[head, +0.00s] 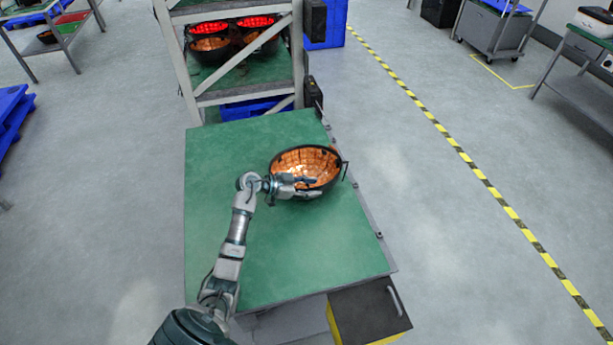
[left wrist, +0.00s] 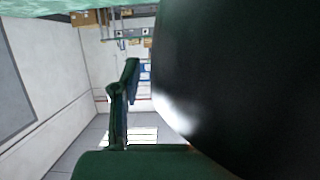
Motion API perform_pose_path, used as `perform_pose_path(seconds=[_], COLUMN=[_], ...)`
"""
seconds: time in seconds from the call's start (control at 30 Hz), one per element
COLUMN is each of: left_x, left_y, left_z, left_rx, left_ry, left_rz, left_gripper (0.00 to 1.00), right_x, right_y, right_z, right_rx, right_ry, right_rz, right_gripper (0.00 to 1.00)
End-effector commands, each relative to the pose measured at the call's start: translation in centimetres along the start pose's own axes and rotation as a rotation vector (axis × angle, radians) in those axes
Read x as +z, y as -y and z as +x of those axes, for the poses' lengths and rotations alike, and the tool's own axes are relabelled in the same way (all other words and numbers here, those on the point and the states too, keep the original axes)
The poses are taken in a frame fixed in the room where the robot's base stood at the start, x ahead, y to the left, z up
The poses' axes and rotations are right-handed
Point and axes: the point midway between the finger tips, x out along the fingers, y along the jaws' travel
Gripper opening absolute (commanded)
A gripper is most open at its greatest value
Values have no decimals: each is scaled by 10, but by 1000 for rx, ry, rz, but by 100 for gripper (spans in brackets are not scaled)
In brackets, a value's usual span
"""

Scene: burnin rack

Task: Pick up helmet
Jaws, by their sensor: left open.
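The helmet (head: 318,158) is a black bowl with an orange, tiled inner lining. It lies with its opening up on the green table (head: 230,250). My left gripper (head: 312,187) is open at the helmet's near left rim, with its fingers reaching over or beside the rim. Whether the fingers touch the helmet cannot be told. In the left wrist view the helmet's dark outer shell (left wrist: 240,80) fills the right side, and a green finger (left wrist: 125,100) stands to its left with a gap between. My right gripper is not in view.
A metal rack (head: 245,97) behind the table holds more helmets (head: 210,46) and red lights (head: 255,21). A dark drawer unit (head: 365,310) stands at the table's front right. Yellow-black tape (head: 440,130) marks the floor at right.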

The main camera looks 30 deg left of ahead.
Motion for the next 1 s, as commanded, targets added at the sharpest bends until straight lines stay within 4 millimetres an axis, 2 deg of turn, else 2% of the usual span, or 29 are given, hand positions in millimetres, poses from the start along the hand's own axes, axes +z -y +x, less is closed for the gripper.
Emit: perform_pose_path(seconds=[0.13, 0.17, 0.3, 0.33, 0.8, 1.0], left_x=[0, 0, 1, 1, -1, -11], left_y=[0, 0, 1, 1, 1, 2], left_z=[-1, -1, -1, -1, -2, -6], left_rx=[0, 0, 0, 0, -2, -2], left_ry=[0, 0, 0, 0, -1, -2], left_rz=[-1, -1, -1, -1, 1, 2], left_gripper=[44, 39, 4, 0, 0, 0], right_x=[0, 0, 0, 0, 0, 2], right_y=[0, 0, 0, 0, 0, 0], right_z=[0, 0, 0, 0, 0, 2], right_rx=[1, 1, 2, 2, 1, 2], right_ry=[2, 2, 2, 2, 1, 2], right_rz=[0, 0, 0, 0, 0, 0], right_gripper=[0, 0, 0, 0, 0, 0])
